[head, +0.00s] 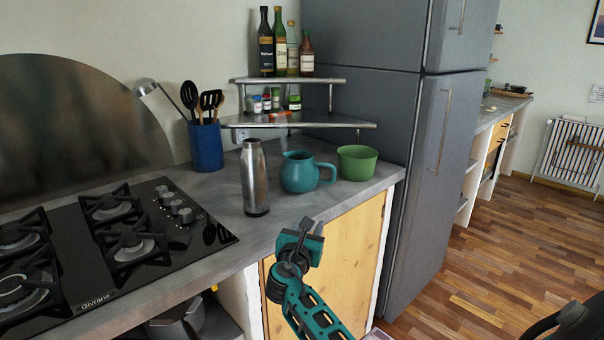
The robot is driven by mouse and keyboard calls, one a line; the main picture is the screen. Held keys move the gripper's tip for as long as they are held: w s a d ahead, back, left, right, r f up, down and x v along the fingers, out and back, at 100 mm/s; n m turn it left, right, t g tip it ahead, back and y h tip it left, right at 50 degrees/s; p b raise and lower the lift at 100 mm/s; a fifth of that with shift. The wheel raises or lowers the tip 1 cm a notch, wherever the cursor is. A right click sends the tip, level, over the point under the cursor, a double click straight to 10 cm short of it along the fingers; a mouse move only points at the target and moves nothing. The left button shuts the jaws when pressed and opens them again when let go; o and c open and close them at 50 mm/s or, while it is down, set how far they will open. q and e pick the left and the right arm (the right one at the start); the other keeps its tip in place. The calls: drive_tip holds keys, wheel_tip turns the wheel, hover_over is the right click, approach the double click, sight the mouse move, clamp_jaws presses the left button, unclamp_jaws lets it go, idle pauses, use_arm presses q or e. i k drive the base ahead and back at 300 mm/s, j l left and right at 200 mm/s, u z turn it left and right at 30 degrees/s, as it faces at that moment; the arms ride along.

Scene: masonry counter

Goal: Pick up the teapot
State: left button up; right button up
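The teapot appears to be the teal, round-bodied pot (298,173) standing upright on the grey counter, its handle to the right and its spout lip to the upper left. A steel flask (255,180) stands just left of it and a green bowl (357,163) just right. One teal and dark gripper (311,226), apparently my left, is in front of the counter edge, below and apart from the teapot. Its finger gap is unclear, and I see nothing held. My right gripper is not recognizable in view.
A gas hob (110,240) fills the counter's left. A blue utensil holder (206,147) and a two-tier shelf (300,122) with bottles and jars stand behind. A grey fridge (400,130) rises at the right. The counter's front strip before the teapot is clear.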

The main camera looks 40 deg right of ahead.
sight(299, 172)
drive_tip(key=i+l, duration=0.1)
drive_tip(key=l, duration=0.25)
drive_tip(key=i+l, duration=0.15)
drive_tip(key=l, duration=0.25)
drive_tip(key=i+l, duration=0.1)
drive_tip(key=l, duration=0.25)
drive_tip(key=i+l, duration=0.1)
drive_tip(key=l, duration=0.3)
